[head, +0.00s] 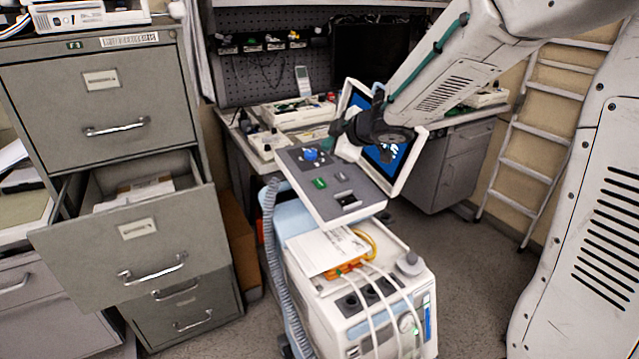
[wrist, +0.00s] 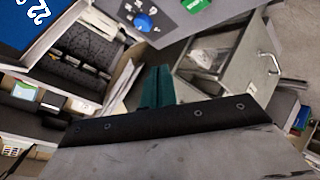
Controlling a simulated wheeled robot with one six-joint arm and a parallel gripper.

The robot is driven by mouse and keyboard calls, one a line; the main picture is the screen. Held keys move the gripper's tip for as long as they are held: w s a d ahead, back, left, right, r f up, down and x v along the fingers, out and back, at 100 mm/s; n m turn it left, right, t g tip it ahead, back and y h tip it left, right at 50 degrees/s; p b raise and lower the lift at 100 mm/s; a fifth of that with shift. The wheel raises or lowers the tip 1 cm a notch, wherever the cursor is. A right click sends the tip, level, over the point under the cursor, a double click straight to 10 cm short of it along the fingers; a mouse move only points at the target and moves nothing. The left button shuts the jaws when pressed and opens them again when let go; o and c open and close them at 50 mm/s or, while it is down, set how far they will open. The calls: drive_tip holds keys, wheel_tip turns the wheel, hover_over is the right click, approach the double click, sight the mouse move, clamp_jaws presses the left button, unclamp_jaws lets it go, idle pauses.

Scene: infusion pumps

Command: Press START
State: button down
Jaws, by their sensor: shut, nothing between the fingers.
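A grey sloping control panel (head: 335,193) sits on top of a wheeled medical cart. It carries a green button (head: 320,183), a blue knob (head: 311,154) and dark switches. I cannot read a START label on any of them. In the wrist view the blue knob (wrist: 143,22) and part of the green button (wrist: 193,4) show at the top edge. My gripper (head: 338,131) is shut and empty, above the far side of the panel and in front of the screen, apart from the green button. In the wrist view its teal fingers (wrist: 157,88) are together.
A tilted screen (head: 384,151) stands behind the panel, close to my gripper. Papers (head: 326,250) and hoses lie on the cart below. A cabinet with an open drawer (head: 128,228) stands at the left. A workbench and a ladder (head: 545,130) are behind.

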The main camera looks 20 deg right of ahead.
drive_tip(key=shift+a+f, duration=0.15)
drive_tip(key=shift+a, duration=0.1)
approach(316, 179)
drive_tip(key=shift+w+r+x, duration=0.1)
drive_tip(key=shift+r+x, duration=0.05)
drive_tip(key=shift+x, duration=0.7)
drive_tip(key=shift+w+r+x, duration=0.1)
drive_tip(key=shift+r+x, duration=0.05)
drive_tip(key=shift+x, duration=0.65)
drive_tip(key=shift+w+r+x, duration=0.1)
drive_tip(key=shift+r+x, duration=0.05)
drive_tip(key=shift+x, duration=0.7)
drive_tip(key=shift+w+f, duration=0.1)
drive_tip(key=shift+f, duration=0.3)
drive_tip(key=shift+f, duration=0.4)
idle(0.7)
idle(0.3)
drive_tip(key=shift+r, duration=0.8)
